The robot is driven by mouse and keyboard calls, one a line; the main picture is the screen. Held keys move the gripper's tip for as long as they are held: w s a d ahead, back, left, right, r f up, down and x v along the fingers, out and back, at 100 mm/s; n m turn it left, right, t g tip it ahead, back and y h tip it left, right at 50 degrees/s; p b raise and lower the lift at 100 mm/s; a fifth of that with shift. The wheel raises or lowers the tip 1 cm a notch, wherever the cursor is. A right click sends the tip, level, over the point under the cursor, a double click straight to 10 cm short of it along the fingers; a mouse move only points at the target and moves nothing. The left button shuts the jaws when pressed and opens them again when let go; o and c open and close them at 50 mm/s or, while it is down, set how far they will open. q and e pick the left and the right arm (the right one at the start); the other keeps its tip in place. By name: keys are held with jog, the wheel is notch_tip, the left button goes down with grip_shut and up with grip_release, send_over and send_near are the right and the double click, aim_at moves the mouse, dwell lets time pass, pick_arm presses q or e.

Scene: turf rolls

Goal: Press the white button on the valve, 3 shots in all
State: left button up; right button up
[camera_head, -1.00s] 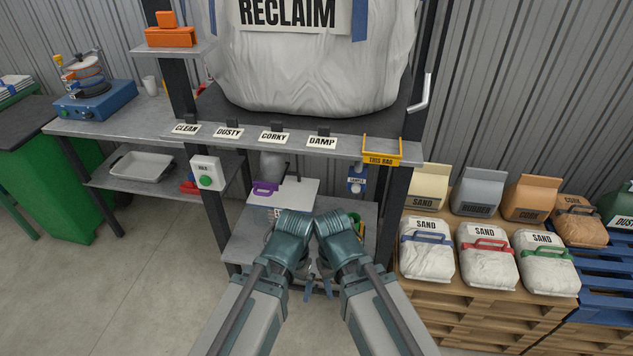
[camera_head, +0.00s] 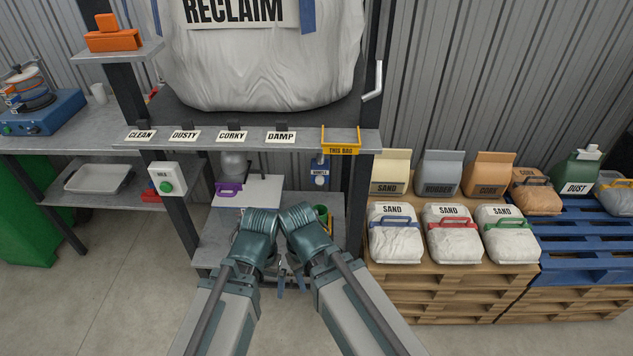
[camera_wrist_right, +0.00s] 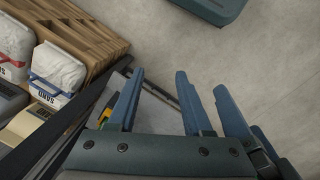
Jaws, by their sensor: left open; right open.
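The valve (camera_head: 320,170) is a small blue fitting with a "SAMPLE" label, hanging under the shelf edge right of centre in the head view. A small white part shows low on it (camera_head: 320,181); I cannot tell its shape. My left gripper (camera_head: 276,284) is open and empty, below and left of the valve. My right gripper (camera_head: 302,282) is open and empty beside it, also below the valve. Both point down, apart from the valve, with fingers partly hidden by my wrists. The right wrist view shows the right gripper's spread fingers (camera_wrist_right: 159,98), with left gripper fingers (camera_wrist_right: 240,120) close beside them.
The "RECLAIM" bag (camera_head: 260,60) rests above the label shelf (camera_head: 300,145). A white box with a green button (camera_head: 166,182) is on the left post. A lower shelf (camera_head: 215,245) lies behind my wrists. Sand bags (camera_head: 455,240) stand on pallets at right. Floor at left is clear.

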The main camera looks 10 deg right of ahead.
dwell(0.4)
grip_shut()
dwell(1.5)
